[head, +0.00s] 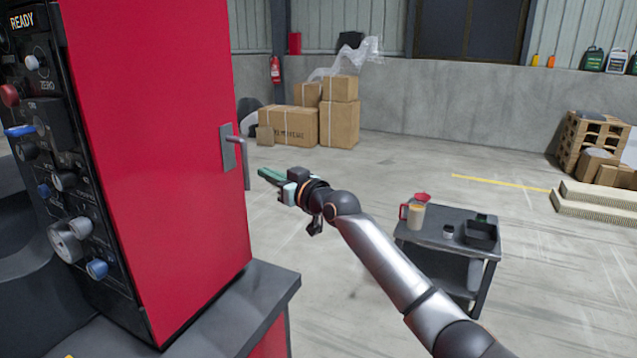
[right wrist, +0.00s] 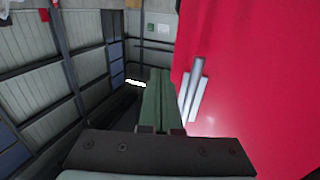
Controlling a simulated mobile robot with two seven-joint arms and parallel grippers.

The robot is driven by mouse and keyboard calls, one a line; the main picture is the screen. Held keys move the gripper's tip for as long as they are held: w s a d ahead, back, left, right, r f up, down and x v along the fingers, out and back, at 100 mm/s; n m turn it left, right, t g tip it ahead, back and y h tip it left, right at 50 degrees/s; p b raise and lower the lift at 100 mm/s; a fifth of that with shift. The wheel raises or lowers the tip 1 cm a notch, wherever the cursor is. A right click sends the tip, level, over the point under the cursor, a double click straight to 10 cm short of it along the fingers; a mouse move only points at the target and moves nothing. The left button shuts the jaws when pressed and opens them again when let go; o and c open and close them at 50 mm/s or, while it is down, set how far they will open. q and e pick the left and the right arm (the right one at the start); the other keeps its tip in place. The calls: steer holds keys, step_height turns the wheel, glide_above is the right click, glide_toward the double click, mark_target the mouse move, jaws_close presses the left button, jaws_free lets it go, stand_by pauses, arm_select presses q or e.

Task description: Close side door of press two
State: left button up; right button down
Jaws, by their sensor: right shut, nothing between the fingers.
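The red side panel of the press (head: 165,130) stands at the left in the head view, with a grey upright handle (head: 229,148) near its far edge. I cannot tell whether this door is fully closed. My right gripper (head: 263,174) is to the right of the handle, shut and empty, its green fingers pointing toward the panel side. In the right wrist view, the shut fingers (right wrist: 160,78) are left of the handle (right wrist: 194,90) and the red panel (right wrist: 245,80), with a visible gap. My left gripper is not in view.
A black control panel (head: 65,150) with knobs and a READY display is on the press front. A dark ledge (head: 235,300) juts out below the red panel. A small cart (head: 430,235) with a mug stands right of my arm. Cardboard boxes (head: 290,127) stand behind; the floor between is open.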

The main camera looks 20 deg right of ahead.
steer(key=s+d, duration=0.6)
steer(key=s+a+f+g+h+p, duration=0.15)
steer(key=s+f, duration=0.25)
steer(key=f, duration=0.5)
steer(key=s+a+f+m+g+p, duration=0.1)
steer(key=s+a+f, duration=0.1)
steer(key=s+f, duration=0.45)
steer(key=s+a+f+g+h+p, duration=0.1)
steer(key=s+f, duration=0.2)
steer(key=f, duration=0.7)
arm_select(q)
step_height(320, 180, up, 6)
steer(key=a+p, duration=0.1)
steer(key=p, duration=0.2)
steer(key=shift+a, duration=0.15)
arm_select(e)
steer(key=s+f+g, duration=0.1)
steer(key=s+f, duration=0.3)
steer(key=s, duration=0.4)
steer(key=s+f+m+g+h, duration=0.1)
steer(key=s+f, duration=0.3)
steer(key=s, duration=0.5)
steer(key=s+a+f+g+h, duration=0.1)
steer(key=s+f, duration=0.4)
steer(key=s, duration=0.4)
steer(key=shift+s+m+g, duration=0.2)
steer(key=shift+m+g, duration=0.1)
steer(key=shift+g, duration=0.05)
